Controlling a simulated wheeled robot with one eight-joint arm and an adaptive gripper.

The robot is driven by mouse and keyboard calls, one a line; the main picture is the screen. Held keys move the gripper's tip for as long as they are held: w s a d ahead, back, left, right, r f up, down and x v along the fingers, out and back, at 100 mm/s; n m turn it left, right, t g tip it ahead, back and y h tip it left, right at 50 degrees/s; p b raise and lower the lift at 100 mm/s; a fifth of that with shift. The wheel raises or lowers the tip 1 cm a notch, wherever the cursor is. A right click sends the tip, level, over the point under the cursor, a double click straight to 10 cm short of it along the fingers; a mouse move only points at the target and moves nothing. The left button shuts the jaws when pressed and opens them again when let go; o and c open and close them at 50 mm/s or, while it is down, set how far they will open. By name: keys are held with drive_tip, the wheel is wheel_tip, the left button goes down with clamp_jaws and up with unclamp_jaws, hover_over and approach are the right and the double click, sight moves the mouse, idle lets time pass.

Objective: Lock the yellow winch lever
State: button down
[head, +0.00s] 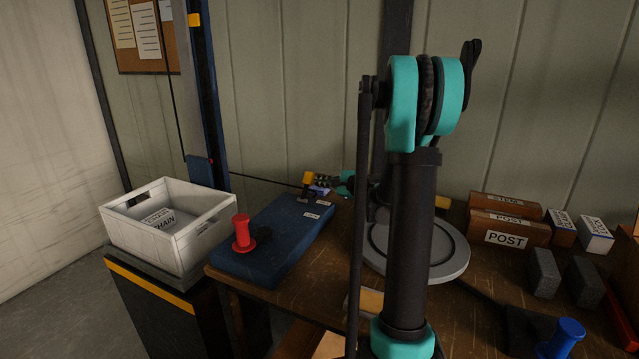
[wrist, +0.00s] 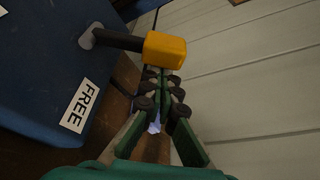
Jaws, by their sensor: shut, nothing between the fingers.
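The yellow winch lever shows in the wrist view as a yellow grip (wrist: 164,49) on a dark shaft, its pivot on the blue base (wrist: 35,75). A white FREE label (wrist: 80,106) lies on the base near it. In the head view the yellow grip (head: 308,178) stands at the far end of the blue base (head: 262,262); two small labels there are too small to read. My gripper (wrist: 164,80) is shut and empty, its fingertips close beside the yellow grip; I cannot tell whether they touch. In the head view my arm partly hides the gripper.
A red spool-shaped knob (head: 242,232) stands on the near end of the blue base. A white crate (head: 180,245) sits at left. A grey round plate (head: 452,255), labelled boxes (head: 508,229), dark blocks (head: 543,272) and a blue knob (head: 565,335) are at right. The wall rises behind.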

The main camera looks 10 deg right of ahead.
sight(311, 177)
drive_tip(key=shift+s+a+r+n+t, duration=0.3)
drive_tip(key=shift+s+r+n, duration=0.1)
drive_tip(key=shift+n, duration=0.2)
drive_tip(key=shift+s+a+r+n+t, duration=0.2)
drive_tip(key=shift+s+r+n+t, duration=0.15)
drive_tip(key=shift+n, duration=0.25)
drive_tip(key=shift+s+a+r+n+t, duration=0.25)
drive_tip(key=shift+s+a+r+n, duration=0.2)
drive_tip(key=shift+n, duration=0.55)
drive_tip(key=shift+s+a+r, duration=0.35)
drive_tip(key=shift+s+a, duration=0.1)
drive_tip(key=shift+s, duration=0.3)
drive_tip(key=shift+s+a, duration=0.1)
